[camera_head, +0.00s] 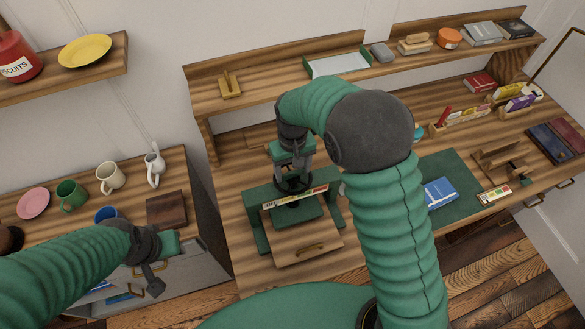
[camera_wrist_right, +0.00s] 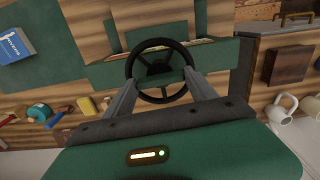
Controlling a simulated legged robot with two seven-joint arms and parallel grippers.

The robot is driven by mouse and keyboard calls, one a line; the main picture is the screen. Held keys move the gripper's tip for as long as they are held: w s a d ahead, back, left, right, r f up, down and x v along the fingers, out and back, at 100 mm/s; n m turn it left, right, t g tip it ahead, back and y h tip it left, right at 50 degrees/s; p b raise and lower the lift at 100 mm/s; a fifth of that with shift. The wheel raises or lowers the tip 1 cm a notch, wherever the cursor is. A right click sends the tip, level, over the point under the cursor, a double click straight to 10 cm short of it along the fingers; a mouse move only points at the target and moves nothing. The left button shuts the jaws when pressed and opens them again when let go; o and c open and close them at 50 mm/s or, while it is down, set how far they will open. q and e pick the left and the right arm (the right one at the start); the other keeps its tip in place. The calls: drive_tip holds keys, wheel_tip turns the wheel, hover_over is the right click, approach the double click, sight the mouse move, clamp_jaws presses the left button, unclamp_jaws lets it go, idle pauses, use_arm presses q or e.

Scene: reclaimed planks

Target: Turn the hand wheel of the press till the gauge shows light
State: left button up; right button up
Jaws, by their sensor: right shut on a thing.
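The green press (camera_head: 262,232) stands on the wooden bench, with a black hand wheel (camera_head: 293,188) on top. The wheel shows fully as a spoked ring in the right wrist view (camera_wrist_right: 157,68). My right gripper (camera_head: 293,178) points down at the wheel from above. Its grey fingers lie at both sides of the wheel and are shut on it (camera_wrist_right: 160,90). A pale gauge strip (camera_head: 296,198) with coloured parts runs across the press front, partly behind the wheel; its reading is too small to tell. My left gripper (camera_head: 160,262) hangs at the lower left, away from the press; its fingers are unclear.
A green mat (camera_head: 459,204) with a blue booklet (camera_head: 440,193) is to the right. A shelf (camera_head: 270,92) runs behind. Mugs (camera_head: 110,177) and a dark wooden block (camera_head: 167,210) stand on the left cabinet.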

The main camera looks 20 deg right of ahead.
sight(292, 171)
drive_tip(key=shift+w, duration=0.1)
drive_tip(key=o, duration=1.4)
drive_tip(key=shift+c, duration=0.2)
wheel_tip(292, 171, up, 17)
drive_tip(key=b, duration=0.1)
drive_tip(key=shift+f, duration=0.15)
